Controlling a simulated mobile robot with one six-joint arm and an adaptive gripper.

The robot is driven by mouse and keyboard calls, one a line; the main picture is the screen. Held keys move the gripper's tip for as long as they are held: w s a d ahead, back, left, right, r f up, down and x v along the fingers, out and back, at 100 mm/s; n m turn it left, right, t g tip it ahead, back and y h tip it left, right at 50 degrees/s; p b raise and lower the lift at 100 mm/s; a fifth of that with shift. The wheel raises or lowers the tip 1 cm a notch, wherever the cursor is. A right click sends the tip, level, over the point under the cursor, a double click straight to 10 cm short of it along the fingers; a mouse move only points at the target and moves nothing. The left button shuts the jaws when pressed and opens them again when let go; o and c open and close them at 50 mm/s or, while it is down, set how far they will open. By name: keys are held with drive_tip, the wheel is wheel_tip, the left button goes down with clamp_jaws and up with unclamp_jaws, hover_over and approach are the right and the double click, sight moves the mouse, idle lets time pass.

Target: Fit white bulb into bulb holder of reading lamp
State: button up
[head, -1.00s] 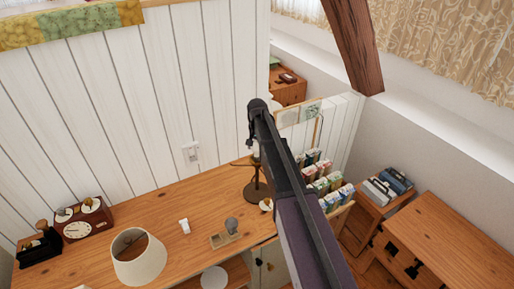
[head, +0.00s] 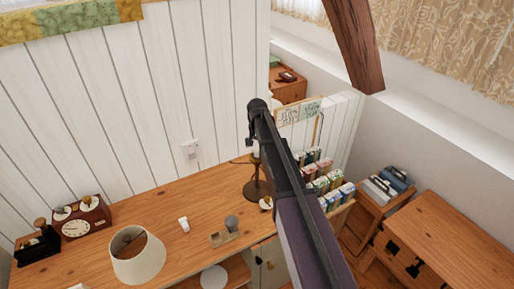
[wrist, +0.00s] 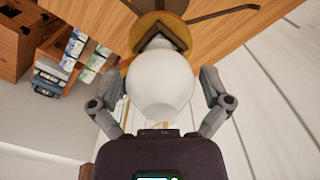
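The white bulb (wrist: 160,85) sits between the two fingers of my gripper (wrist: 162,84) in the wrist view. The fingers stand close on both sides of it; I cannot tell whether they touch it. Behind the bulb is the reading lamp's round base (wrist: 128,62). In the head view the reading lamp (head: 255,188) stands at the back right of the desk, with the bulb (head: 255,150) at its top, beneath my arm's end. The bulb holder is hidden by the bulb, so I cannot tell whether the bulb is seated.
The wooden desk (head: 190,215) carries a cream lampshade (head: 138,262), a grey bulb (head: 231,223) on a small stand, a small white object (head: 184,225) and a clock (head: 82,224). A book rack (head: 325,180) stands right of the lamp. The panelled wall (head: 150,110) is close behind.

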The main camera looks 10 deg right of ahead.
drive_tip(key=shift+r, duration=0.1)
idle(0.3)
wheel_tip(320, 180, up, 16)
drive_tip(key=p, duration=1.6)
idle(1.0)
drive_tip(key=s+f+n+b, duration=0.2)
drive_tip(key=s+f+b, duration=0.7)
drive_tip(key=s, duration=0.5)
drive_tip(key=s+f+n+b, duration=0.3)
drive_tip(key=s+f+b, duration=0.7)
drive_tip(key=s, duration=0.5)
drive_tip(key=shift+d+f, duration=0.15)
drive_tip(key=shift+f, duration=0.05)
